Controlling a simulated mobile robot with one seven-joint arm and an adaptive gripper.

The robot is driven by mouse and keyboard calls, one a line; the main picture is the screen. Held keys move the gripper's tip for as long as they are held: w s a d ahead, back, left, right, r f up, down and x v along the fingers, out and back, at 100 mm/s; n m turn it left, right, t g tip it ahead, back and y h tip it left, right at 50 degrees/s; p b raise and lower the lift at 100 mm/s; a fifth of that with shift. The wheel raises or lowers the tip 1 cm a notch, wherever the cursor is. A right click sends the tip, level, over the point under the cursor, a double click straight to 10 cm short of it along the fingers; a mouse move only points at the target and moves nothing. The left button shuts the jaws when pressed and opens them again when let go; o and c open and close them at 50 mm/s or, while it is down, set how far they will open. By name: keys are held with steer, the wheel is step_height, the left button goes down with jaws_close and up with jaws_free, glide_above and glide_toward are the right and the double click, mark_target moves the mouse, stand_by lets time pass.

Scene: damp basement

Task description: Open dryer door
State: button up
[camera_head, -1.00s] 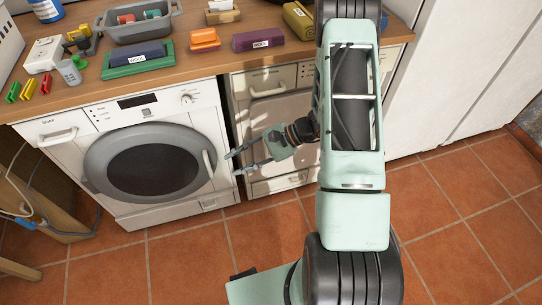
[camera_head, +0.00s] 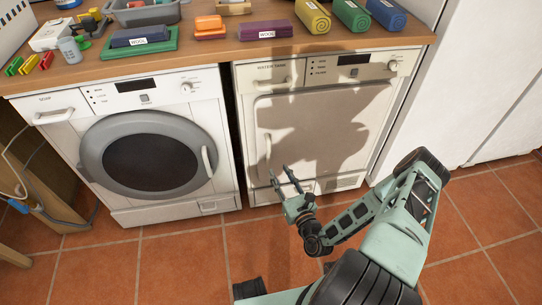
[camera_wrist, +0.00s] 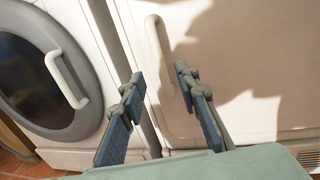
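The dryer (camera_head: 320,68) is the cream machine on the right, with a "WATER TANK" label on its panel. Its square door (camera_head: 330,125) is shut, and a pale vertical handle (camera_head: 267,146) sits near the door's left edge. My gripper (camera_head: 281,176) is open and empty, low in front of the door near the handle's lower end. In the wrist view the handle (camera_wrist: 157,45) shows upright beyond and between my two fingertips (camera_wrist: 158,74). I see no contact, and the remaining distance is hard to judge.
A washer (camera_head: 62,136) with a round grey door (camera_head: 150,154) stands to the left, across a narrow dark gap. The wooden countertop (camera_head: 150,68) above holds towels, boxes and clips. Tiled floor (camera_head: 180,265) is open in front. White panels (camera_head: 500,80) stand at the right.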

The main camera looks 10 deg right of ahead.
mark_target(270, 155)
steer(key=w, duration=0.3)
steer(key=w+a+b, duration=0.1)
steer(key=w, duration=0.2)
steer(key=w+a+b, duration=0.1)
steer(key=w, duration=0.3)
steer(key=shift+w+a, duration=0.1)
jaws_close()
